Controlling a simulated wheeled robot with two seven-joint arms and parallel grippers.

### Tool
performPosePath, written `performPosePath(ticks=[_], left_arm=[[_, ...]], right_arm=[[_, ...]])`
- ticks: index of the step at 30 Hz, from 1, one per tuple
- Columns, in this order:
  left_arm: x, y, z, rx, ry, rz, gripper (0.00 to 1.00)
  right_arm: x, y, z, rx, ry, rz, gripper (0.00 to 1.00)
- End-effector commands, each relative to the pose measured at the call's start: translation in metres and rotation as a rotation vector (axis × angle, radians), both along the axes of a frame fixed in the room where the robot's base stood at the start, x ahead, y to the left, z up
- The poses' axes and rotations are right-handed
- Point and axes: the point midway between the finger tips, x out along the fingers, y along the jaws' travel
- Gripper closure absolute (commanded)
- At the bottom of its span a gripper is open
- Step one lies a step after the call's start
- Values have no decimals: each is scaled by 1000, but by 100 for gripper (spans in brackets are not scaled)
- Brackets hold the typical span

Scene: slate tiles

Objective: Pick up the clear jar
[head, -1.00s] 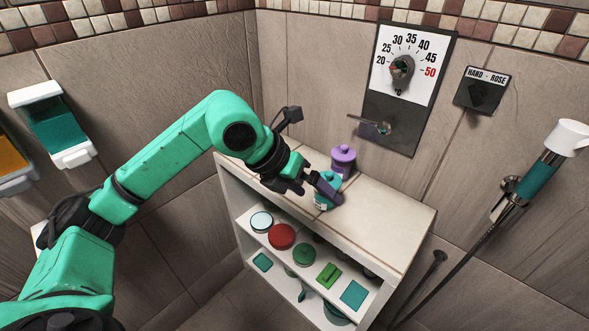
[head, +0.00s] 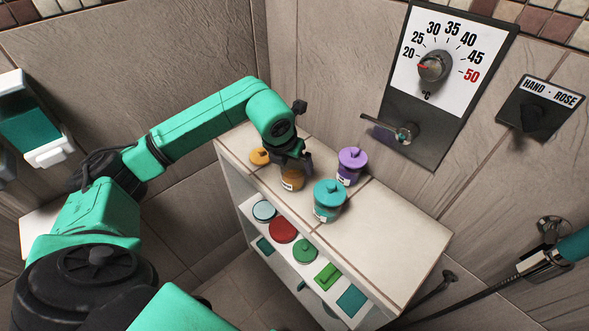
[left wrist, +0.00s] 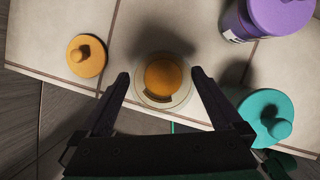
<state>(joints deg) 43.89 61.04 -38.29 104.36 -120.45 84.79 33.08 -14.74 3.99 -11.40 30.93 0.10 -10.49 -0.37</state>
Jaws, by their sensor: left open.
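The clear jar (head: 292,181) stands on the top of the tiled shelf unit, with orange showing through it and a pale label on its side. In the left wrist view I look down on the clear jar (left wrist: 184,97), with a pale see-through rim around an orange round middle. My left gripper (head: 291,163) is open above it, pointing down. In the left wrist view the fingers of my left gripper (left wrist: 160,76) lie on either side of the jar; I cannot tell whether they touch it. My right gripper is not in view.
A loose orange lid (head: 259,156) lies left of the jar. A teal lidded jar (head: 328,201) and a purple lidded jar (head: 351,166) stand close on its right. The right part of the shelf unit top (head: 385,240) is clear. Tiled walls rise behind.

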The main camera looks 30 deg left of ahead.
Motion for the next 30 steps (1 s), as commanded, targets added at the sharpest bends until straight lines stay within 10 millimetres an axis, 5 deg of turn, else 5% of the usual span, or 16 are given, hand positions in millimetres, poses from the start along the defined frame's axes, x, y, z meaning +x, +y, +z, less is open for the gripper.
performPosePath(ticks=[6,13,18,20,30], left_arm=[[15,-2,-33,-2,4,-1,0],[17,-2,-38,-1,0,-1,0],[17,-1,-38,-1,0,-1,65],[17,-2,-38,-1,-1,-2,83],[18,-2,-30,-1,-2,-2,83]], right_arm=[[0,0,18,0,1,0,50],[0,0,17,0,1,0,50],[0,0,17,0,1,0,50],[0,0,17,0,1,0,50],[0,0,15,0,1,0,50]])
